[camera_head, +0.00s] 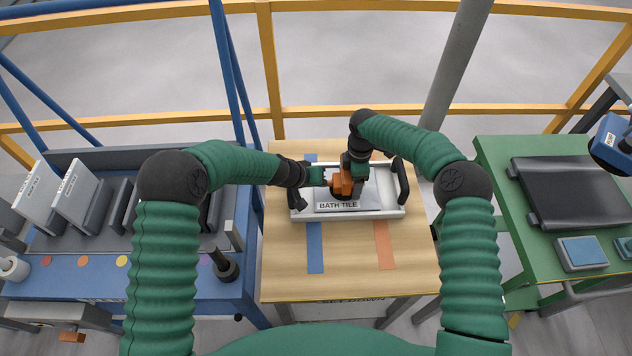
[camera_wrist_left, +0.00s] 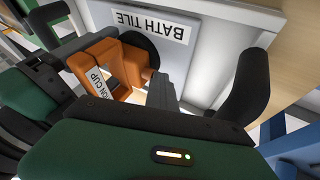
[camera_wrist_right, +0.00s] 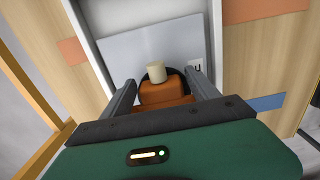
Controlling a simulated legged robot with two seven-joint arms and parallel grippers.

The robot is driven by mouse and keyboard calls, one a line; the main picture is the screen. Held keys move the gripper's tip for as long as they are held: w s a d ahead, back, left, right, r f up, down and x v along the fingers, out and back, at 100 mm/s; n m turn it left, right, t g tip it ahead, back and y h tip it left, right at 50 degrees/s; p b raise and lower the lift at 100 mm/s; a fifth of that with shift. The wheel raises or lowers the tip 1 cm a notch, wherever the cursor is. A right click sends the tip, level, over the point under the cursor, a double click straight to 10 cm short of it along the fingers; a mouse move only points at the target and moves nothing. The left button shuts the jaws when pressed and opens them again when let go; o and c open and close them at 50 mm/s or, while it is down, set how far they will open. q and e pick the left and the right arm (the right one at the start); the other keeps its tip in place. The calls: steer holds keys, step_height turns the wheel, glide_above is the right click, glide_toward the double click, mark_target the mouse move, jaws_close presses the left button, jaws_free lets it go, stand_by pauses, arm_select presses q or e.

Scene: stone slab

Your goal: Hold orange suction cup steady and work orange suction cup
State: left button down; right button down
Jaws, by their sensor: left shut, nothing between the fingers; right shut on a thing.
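The orange suction cup (camera_head: 343,184) stands on the grey bath tile (camera_head: 362,205). Its orange body (camera_wrist_left: 97,66) and black rubber disc (camera_wrist_left: 139,46) show in the left wrist view. A small cream knob (camera_wrist_right: 155,72) sticks out of it in the right wrist view. My right gripper (camera_wrist_right: 163,88) is shut on the orange body from above, one finger on each side. My left gripper (camera_wrist_left: 165,88) is shut and empty beside the cup, its fingertips close to the knob. I cannot tell whether they touch it.
The tile lies in a white tray (camera_head: 299,213) with black handles at both ends. The tray sits on a wooden table (camera_head: 345,265) with blue and orange strips. A blue bench (camera_head: 150,285) with racked tiles is at left. A green bench (camera_head: 510,185) is at right.

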arm_select(q)
steer(key=shift+s+d, duration=0.35)
steer(key=shift+d, duration=0.25)
stand_by(1.1)
steer(key=a+v, duration=0.1)
steer(key=v, duration=0.9)
steer(key=shift+w, duration=0.4)
steer(key=shift+a, duration=0.2)
steer(key=shift+s+a+r, duration=0.15)
steer(key=shift+a+r, duration=0.05)
steer(key=shift+a, duration=0.2)
steer(key=shift+s+a+r, duration=0.15)
steer(key=shift+a, duration=0.2)
steer(key=shift+f, duration=0.1)
steer(key=x, duration=1)
